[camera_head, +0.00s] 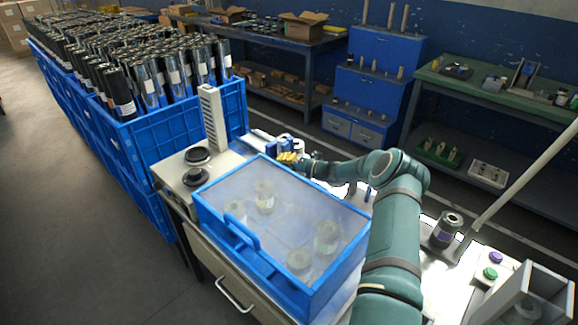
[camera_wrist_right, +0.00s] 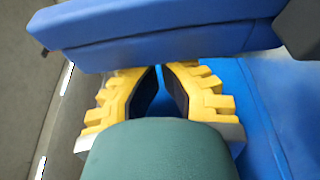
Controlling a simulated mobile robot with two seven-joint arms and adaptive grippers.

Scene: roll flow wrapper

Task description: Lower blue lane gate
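My right gripper (camera_head: 290,158) has yellow fingers and reaches past the far side of the clear-lidded blue box. Small blue parts (camera_head: 271,149) sit beside it in the head view, partly hidden. In the right wrist view, a long blue bar (camera_wrist_right: 165,32), which looks like the blue lane gate, crosses just beyond the right gripper (camera_wrist_right: 159,70). My left gripper is not in view.
The blue box (camera_head: 285,290) holds several rolls under its clear lid. Blue crates (camera_head: 165,140) full of dark and silver rolls stand at left. A pale upright post (camera_head: 213,120) stands beside the box. A roll (camera_head: 447,230) and coloured buttons (camera_head: 490,272) are at right.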

